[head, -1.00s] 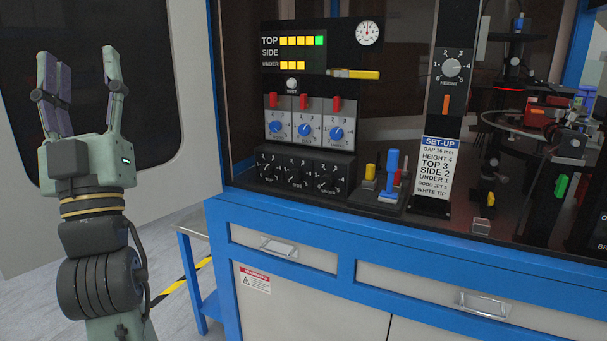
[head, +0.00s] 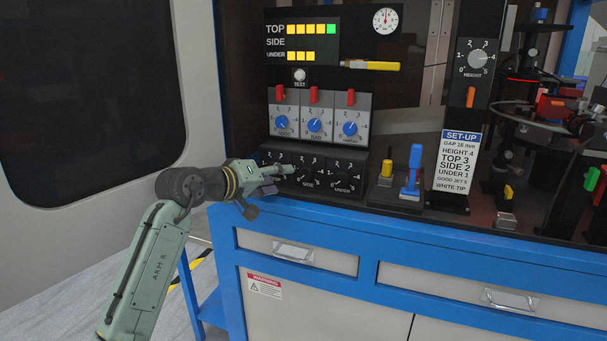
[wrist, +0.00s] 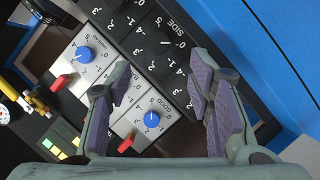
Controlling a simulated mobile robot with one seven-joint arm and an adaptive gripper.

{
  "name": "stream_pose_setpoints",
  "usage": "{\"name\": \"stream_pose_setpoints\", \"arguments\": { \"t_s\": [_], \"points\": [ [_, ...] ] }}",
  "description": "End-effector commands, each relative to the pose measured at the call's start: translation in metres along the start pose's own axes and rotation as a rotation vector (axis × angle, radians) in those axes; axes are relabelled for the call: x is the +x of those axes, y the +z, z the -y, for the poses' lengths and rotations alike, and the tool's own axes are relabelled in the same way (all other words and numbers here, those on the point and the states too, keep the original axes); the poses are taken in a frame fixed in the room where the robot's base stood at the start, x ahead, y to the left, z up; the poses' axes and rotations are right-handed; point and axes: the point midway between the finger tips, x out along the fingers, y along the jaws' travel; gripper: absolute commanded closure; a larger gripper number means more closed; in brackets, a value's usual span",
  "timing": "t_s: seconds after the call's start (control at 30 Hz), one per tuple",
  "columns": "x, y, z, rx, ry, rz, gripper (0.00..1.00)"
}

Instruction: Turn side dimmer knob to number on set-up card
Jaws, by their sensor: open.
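The side dimmer knob (head: 309,177) is the middle one on the low black dimmer panel, between the TOP and UNDER knobs. In the wrist view the side knob (wrist: 166,43) is dark with a white pointer, beyond my fingertips. Its exact setting is too small to read. My gripper (head: 281,178) is open and empty, close in front of the panel at its left part, partly covering the TOP dial. Its fingers also show in the wrist view (wrist: 165,85), spread apart with no knob between them. The set-up card (head: 458,162) reads SIDE 2.
Sorter knobs with blue centres (head: 315,125) and red switches sit above the panel. The display (head: 303,42) has lit TOP and UNDER rows and a dark SIDE row. The blue bench edge (head: 330,228) runs below.

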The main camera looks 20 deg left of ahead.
Motion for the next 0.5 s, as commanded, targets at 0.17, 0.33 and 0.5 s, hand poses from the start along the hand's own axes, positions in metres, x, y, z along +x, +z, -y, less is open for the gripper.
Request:
{"name": "stream_pose_setpoints", "arguments": {
  "t_s": [0.17,0.33,0.5],
  "points": [
    [0.032,-0.002,-0.003,0.001,0.000,0.002,0.53],
    [0.064,-0.002,-0.003,0.003,0.000,0.001,0.53],
    [0.087,-0.002,-0.002,0.004,0.000,-0.001,0.53]
  ]
}}
